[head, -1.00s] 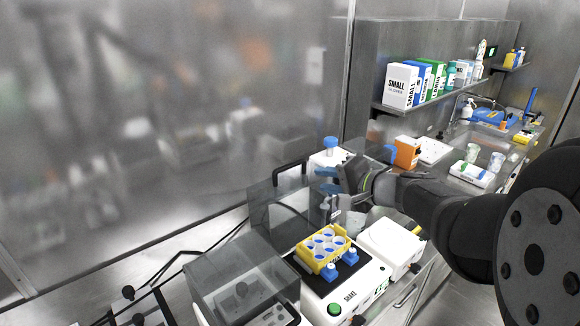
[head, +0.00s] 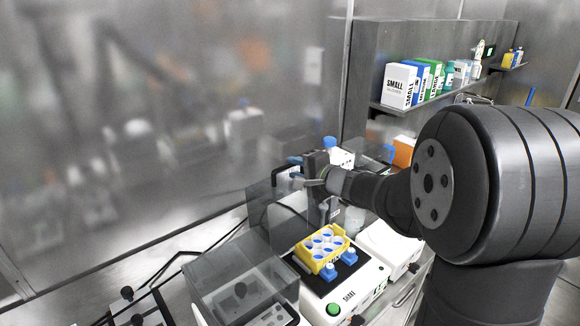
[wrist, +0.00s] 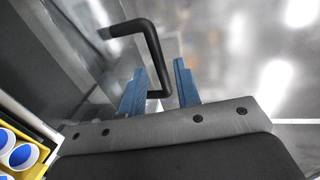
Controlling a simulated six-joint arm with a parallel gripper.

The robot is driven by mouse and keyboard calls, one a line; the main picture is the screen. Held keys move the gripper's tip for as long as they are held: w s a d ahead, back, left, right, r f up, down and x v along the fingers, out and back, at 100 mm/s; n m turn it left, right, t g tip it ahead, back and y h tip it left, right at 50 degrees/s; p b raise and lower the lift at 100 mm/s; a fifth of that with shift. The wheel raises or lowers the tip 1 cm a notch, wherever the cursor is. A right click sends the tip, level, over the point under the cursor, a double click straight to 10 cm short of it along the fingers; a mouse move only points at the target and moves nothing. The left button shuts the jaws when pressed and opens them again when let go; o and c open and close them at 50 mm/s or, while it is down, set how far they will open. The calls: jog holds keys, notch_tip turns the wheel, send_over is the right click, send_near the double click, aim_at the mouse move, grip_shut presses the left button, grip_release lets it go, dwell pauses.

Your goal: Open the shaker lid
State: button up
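The shaker (head: 318,308) is a white unit with a dark top, a green button and a "SHAKE" label. A yellow rack (head: 305,256) with blue-capped tubes stands uncovered on it. The clear shaker lid (head: 262,212) stands raised behind the rack, with a black bent handle (head: 262,182) at its upper edge. My gripper (head: 296,168) is at the handle's right end. In the wrist view, the blue fingers of my gripper (wrist: 160,85) are apart, and the handle (wrist: 154,55) appears between them. I cannot tell whether they touch it.
A smoky clear cover (head: 235,272) sits on a device left of the shaker. A white device (head: 385,240) stands to its right. The back wall is close behind the lid.

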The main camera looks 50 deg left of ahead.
aim_at(290, 167)
jog(key=shift+x, duration=1.85)
grip_shut()
